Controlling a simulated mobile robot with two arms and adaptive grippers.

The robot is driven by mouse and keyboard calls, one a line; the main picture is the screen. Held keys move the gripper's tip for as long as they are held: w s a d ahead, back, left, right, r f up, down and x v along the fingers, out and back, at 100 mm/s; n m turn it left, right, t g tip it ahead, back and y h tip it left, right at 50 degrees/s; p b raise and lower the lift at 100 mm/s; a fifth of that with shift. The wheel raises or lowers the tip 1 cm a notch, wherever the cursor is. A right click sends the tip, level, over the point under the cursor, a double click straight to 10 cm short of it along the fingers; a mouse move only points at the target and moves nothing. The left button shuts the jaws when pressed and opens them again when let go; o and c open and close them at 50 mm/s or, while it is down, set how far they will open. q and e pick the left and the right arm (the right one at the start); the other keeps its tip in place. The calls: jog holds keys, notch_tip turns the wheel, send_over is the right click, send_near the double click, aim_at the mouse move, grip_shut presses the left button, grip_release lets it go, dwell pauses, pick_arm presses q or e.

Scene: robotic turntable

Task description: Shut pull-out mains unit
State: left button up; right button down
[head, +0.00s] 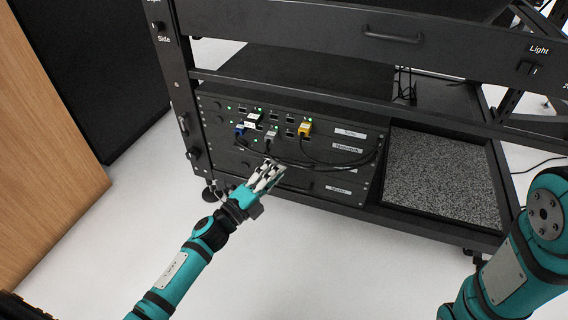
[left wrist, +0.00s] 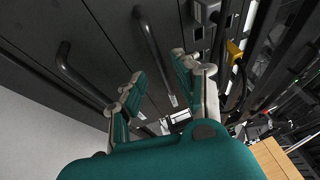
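The black equipment rack (head: 290,150) holds stacked units with white labels on the right. The lowest labelled unit (head: 338,189) is the likely mains unit; its label is too small to read surely, and I cannot tell how far it sticks out. My left gripper (head: 268,176) is in front of the lower units, partly covering them. In the left wrist view my left gripper (left wrist: 158,80) has its fingers apart, nothing held between them, facing a dark front with bar handles (left wrist: 76,72). Contact cannot be told. My right arm shows at the right, but its gripper is out of view.
Blue (head: 240,129), grey and yellow (head: 304,128) plugs with black cables hang in front of the units. A grey speckled panel (head: 440,175) sits right of them. A wooden panel (head: 45,150) stands left. White floor is open in front.

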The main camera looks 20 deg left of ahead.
pick_arm(q)
jog(key=v, duration=0.7)
jog(key=shift+s+a, duration=0.15)
jog(key=shift+s, duration=0.15)
